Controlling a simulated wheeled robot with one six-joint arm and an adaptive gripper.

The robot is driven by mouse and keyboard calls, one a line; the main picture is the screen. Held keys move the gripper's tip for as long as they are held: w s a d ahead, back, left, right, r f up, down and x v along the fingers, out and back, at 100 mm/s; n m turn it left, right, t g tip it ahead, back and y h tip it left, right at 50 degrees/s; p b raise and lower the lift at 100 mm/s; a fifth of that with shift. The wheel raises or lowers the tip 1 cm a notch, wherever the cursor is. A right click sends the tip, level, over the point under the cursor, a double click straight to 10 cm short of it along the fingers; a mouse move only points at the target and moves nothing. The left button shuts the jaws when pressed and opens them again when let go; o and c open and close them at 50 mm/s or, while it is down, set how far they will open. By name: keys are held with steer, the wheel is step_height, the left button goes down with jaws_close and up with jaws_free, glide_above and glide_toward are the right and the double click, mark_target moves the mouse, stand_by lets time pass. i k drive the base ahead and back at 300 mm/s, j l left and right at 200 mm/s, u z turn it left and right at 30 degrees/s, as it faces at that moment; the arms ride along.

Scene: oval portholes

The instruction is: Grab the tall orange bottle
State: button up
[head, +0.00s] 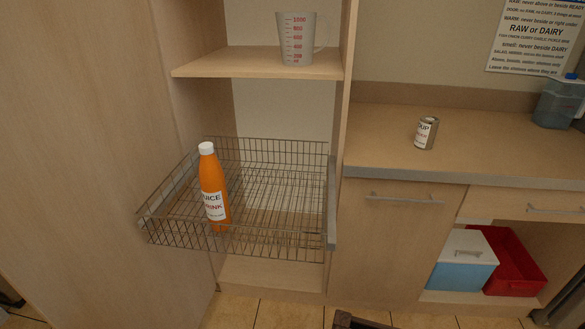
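The tall orange bottle (211,178) has a white cap and a white label reading "JUICE DRINK". It stands upright, or nearly so, in the front left part of a pulled-out wire basket (290,238). The basket's front wires cross in front of the bottle's lower end. No other item shows in the basket. I cannot make out my gripper in the head view, so its place relative to the bottle is not shown.
A measuring jug (297,40) stands on the shelf (225,66) above the basket. A can (426,132) stands on the counter (480,140) at right. A tall wooden panel (90,150) rises left of the basket. A dark object (355,320) shows partly at the bottom edge.

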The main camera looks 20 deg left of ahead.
mark_target(213, 186)
steer(key=u, duration=1.55)
steer(key=i, duration=0.3)
